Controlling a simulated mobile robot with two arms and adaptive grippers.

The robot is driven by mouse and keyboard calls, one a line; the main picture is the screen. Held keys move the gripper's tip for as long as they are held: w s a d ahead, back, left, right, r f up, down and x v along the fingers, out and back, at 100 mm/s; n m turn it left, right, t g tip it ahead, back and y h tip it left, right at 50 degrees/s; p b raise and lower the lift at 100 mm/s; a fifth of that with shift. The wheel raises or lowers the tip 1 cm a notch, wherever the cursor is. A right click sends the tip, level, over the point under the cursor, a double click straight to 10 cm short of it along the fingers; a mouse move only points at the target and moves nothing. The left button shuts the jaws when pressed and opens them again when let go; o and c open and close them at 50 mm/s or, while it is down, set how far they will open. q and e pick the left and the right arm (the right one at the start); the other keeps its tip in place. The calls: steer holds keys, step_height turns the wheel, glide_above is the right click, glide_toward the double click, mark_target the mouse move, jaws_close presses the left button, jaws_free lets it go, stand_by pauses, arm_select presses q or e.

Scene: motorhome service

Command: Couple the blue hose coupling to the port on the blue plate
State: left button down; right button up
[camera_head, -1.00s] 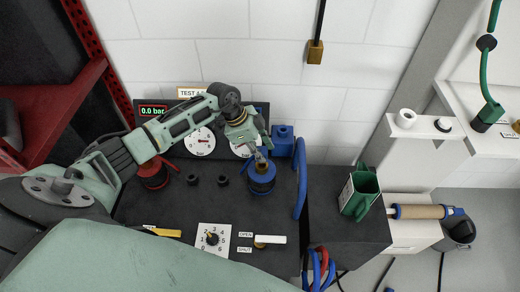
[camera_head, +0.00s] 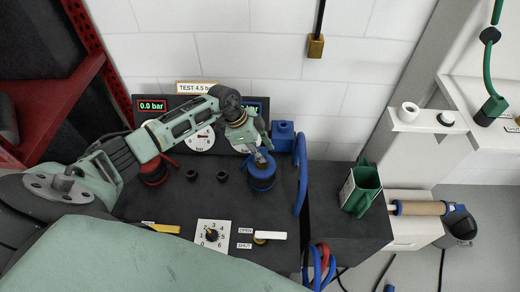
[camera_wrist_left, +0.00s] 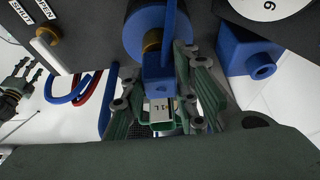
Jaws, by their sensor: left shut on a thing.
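My left gripper (camera_head: 263,158) is over the blue round plate (camera_head: 262,183) on the dark bench. In the left wrist view the gripper (camera_wrist_left: 162,88) is shut on a small blue piece (camera_wrist_left: 158,76), which looks like the blue coupling. A brass stub (camera_wrist_left: 151,41) shows between this piece and the blue plate (camera_wrist_left: 140,22). The piece is close to or touching the stub; whether it is seated I cannot tell. A narrow blue bar (camera_wrist_left: 168,20) crosses over the plate. A blue hose (camera_head: 300,174) arches at the bench's right edge.
A blue block (camera_head: 283,137) with a holed spout stands behind the plate. A red round fitting (camera_head: 153,172) sits to the left. A numbered dial (camera_head: 212,235) and a white-handled lever (camera_head: 270,236) are in front. A green jug (camera_head: 361,190) stands to the right.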

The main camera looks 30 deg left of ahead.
arm_select(q)
steer(key=shift+f, duration=0.4)
steer(key=c, duration=1.8)
jaws_free()
steer(key=o, duration=0.5)
steer(key=shift+a+r, duration=0.1)
steer(key=shift+r, duration=0.05)
steer(key=v, duration=1.1)
steer(key=shift+s+r, duration=0.15)
steer(key=shift+r, duration=0.15)
steer(key=shift+a, duration=0.1)
